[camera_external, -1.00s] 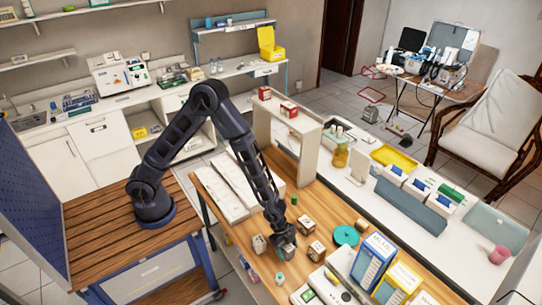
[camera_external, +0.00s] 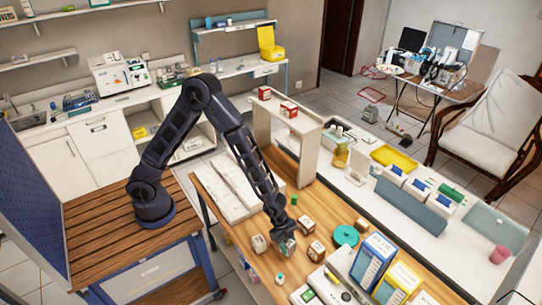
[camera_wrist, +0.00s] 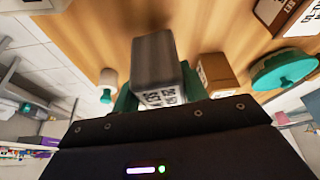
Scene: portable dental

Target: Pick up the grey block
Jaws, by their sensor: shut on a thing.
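The grey block (camera_wrist: 156,62) sits between the teal fingers of my gripper (camera_wrist: 158,92) in the wrist view. A black-and-white printed patch shows on its near face. My gripper (camera_external: 285,247) is shut on the block, low over the wooden table (camera_external: 240,233) in the external view. There the fingers and wrist mostly hide the block. I cannot tell whether its underside touches the table.
A pale box (camera_external: 259,243) stands just left of my gripper, and brown-and-white boxes (camera_external: 316,251) stand to its right. A small white bottle (camera_wrist: 107,82) is close by. A teal disc (camera_external: 346,235) and blue-and-white box (camera_external: 373,260) lie farther right.

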